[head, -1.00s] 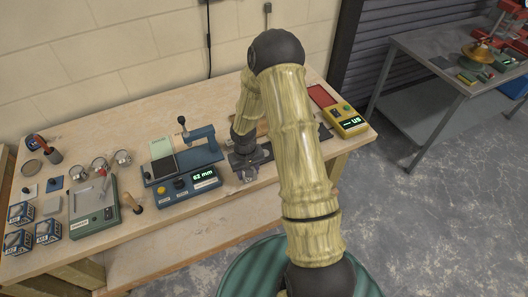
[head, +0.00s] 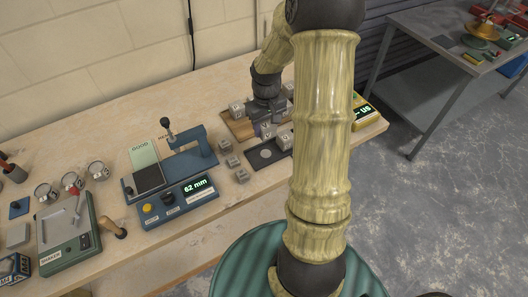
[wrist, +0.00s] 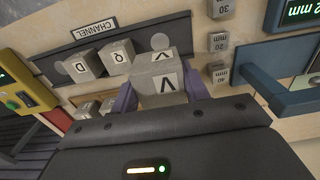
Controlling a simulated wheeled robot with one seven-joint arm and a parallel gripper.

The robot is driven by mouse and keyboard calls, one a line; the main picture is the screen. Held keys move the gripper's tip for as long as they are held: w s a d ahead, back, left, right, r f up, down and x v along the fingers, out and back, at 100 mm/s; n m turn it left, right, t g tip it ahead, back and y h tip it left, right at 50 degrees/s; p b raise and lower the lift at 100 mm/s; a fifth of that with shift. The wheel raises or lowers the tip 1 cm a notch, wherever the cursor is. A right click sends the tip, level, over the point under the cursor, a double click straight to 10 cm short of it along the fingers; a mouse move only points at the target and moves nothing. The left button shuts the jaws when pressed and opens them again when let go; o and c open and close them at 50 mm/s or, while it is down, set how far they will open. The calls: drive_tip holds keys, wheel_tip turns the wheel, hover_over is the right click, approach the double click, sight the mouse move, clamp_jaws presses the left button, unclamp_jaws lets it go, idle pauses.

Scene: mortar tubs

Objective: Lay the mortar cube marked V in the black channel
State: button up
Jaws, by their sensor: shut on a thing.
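My gripper (wrist: 162,90) is shut on the mortar cube marked V (wrist: 160,84), with a purple finger on each side of it. In the head view the V cube (head: 266,130) shows below my gripper (head: 270,112), at the back edge of the black channel (head: 262,155). In the wrist view the channel (wrist: 190,34) has a CHANNEL label, and a pale round spot (wrist: 160,41) shows just beyond the held cube. The cubes marked Q (wrist: 117,57) and D (wrist: 83,65) sit at the channel. Whether the V cube touches the channel floor is unclear.
A wooden board (head: 240,128) with a cube (head: 237,108) lies behind the channel. Small 20, 30 and 40 mm blocks (head: 233,160) stand to its left, beside the blue gauge (head: 180,190) reading 62 mm. A yellow meter (head: 368,113) stands right. My arm hides the channel's right part.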

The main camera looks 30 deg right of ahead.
drive_tip(key=shift+s, duration=0.1)
drive_tip(key=shift+f, duration=0.4)
hover_over(266, 154)
drive_tip(key=f, duration=0.5)
drive_tip(key=shift+w+f, duration=0.2)
drive_tip(key=shift+f, duration=0.05)
drive_tip(key=shift+s, duration=0.1)
drive_tip(key=shift+f+p, duration=0.4)
drive_tip(key=shift+f, duration=1.45)
drive_tip(key=shift+f, duration=0.1)
drive_tip(key=o, duration=1.2)
drive_tip(key=shift+c, duration=0.2)
